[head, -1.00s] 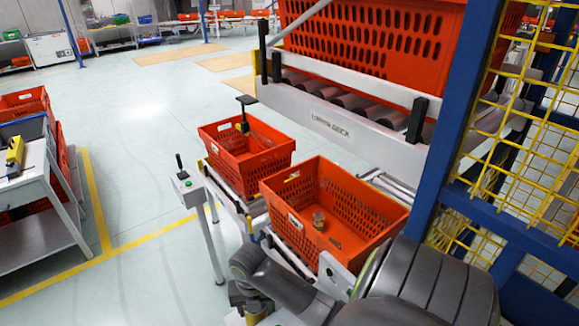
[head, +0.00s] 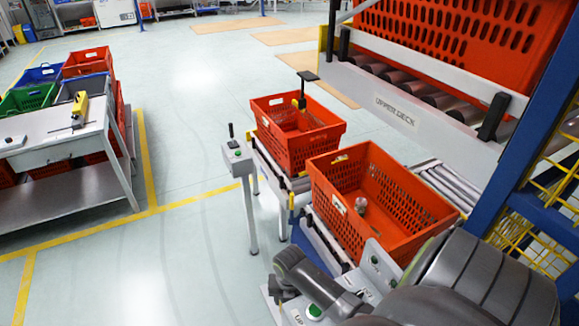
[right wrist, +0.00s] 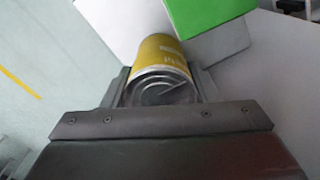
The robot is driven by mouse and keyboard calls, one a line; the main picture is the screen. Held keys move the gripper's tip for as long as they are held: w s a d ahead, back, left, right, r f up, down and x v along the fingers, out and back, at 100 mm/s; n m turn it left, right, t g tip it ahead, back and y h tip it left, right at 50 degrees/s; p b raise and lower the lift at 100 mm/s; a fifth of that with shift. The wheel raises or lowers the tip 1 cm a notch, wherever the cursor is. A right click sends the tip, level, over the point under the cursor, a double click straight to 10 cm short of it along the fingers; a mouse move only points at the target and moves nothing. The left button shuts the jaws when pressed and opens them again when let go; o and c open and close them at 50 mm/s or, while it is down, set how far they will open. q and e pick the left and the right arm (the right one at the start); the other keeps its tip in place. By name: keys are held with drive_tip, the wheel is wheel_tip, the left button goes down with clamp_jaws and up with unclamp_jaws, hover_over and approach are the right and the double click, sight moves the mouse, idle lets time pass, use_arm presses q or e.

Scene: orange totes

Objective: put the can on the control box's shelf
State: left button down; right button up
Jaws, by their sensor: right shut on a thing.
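My right gripper (right wrist: 163,88) is shut on a yellow can (right wrist: 160,52) with a silver end, seen in the right wrist view. The can's metal end faces the camera, and its far end is hidden. White surfaces and a bright green block lie just beyond it. In the head view my dark right arm reaches to the bottom middle, over a pale control box (head: 372,262) with green buttons. Whether the can touches the box's shelf cannot be told. My left gripper is not in view.
A bench (head: 60,140) is at left. Blue frame posts are at right. The floor between is clear.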

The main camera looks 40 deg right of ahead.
drive_tip(key=shift+s, duration=0.1)
drive_tip(key=o, duration=1.2)
drive_tip(key=shift+f, duration=0.1)
drive_tip(key=shift+r, duration=3.9)
drive_tip(key=shift+a, duration=0.1)
